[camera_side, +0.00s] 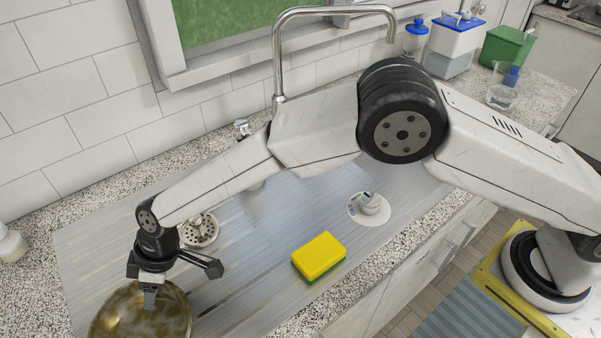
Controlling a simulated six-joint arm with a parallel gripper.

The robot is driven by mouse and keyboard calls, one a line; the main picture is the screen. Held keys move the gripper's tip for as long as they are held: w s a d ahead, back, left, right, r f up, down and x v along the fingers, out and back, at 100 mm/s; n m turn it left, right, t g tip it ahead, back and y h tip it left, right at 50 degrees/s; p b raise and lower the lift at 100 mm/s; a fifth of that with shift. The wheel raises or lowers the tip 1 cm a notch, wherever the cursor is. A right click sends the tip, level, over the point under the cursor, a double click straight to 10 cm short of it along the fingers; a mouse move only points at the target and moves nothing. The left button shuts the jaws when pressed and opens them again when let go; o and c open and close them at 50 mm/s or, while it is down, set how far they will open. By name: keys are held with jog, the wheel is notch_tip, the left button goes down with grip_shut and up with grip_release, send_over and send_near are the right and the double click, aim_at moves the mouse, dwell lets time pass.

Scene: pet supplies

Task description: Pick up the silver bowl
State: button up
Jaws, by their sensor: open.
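A round metallic bowl (172,312) is at the bottom left, partly cut off by the picture's lower edge. Its inside looks stained brown and gold rather than plain silver. My gripper (150,292) points down over the bowl's far part, with its fingertip overlapping the bowl in the picture. It is open, and nothing is visibly held. I cannot tell whether a finger touches the bowl. The finger hides part of the bowl's far rim.
A yellow and green sponge (318,255) lies on the metal drainboard (240,300) to the right. A drain strainer (199,230) and a white round fitting (369,207) stand behind. A tall faucet (279,60) rises at the back. Containers (452,45) stand far right.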

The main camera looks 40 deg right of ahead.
grip_shut()
dwell(1.4)
